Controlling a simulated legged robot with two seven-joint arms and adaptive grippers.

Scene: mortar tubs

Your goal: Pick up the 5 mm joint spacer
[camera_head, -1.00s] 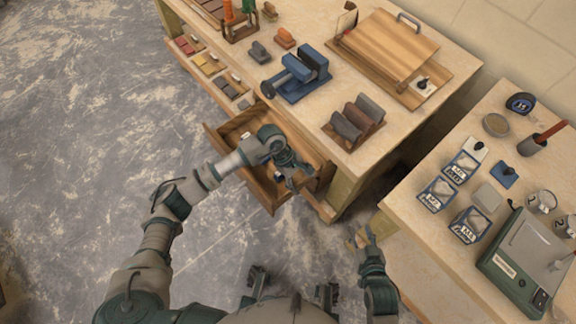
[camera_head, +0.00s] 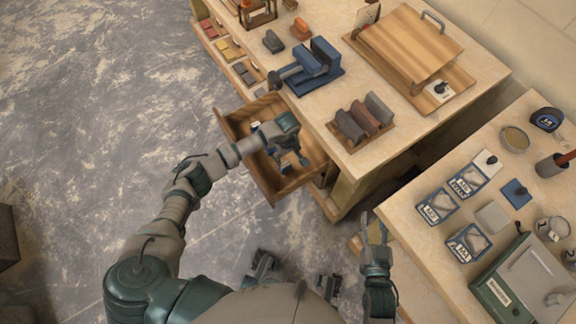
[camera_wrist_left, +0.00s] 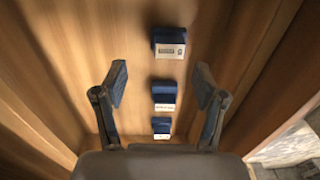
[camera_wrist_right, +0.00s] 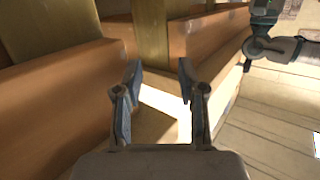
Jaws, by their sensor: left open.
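Three small dark blue blocks with white labels lie in a row on the drawer floor in the left wrist view: a larger-looking one (camera_wrist_left: 169,42), a middle one (camera_wrist_left: 164,96) and a small-looking one (camera_wrist_left: 161,127). The label print is too small for me to tell which is the 5 mm spacer. My left gripper (camera_head: 291,162) is open and empty over the pulled-out drawer (camera_head: 238,133). In the left wrist view its fingers (camera_wrist_left: 159,76) straddle the row from above. My right gripper (camera_head: 376,229) is open and empty beside the bench; its fingers also show in the right wrist view (camera_wrist_right: 159,68).
The drawer walls stand close around my left gripper. On the bench above are a blue vise (camera_head: 312,72) and a wooden rack of blocks (camera_head: 364,122). The right table (camera_head: 425,232) carries labelled boxes and a green case (camera_head: 520,285).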

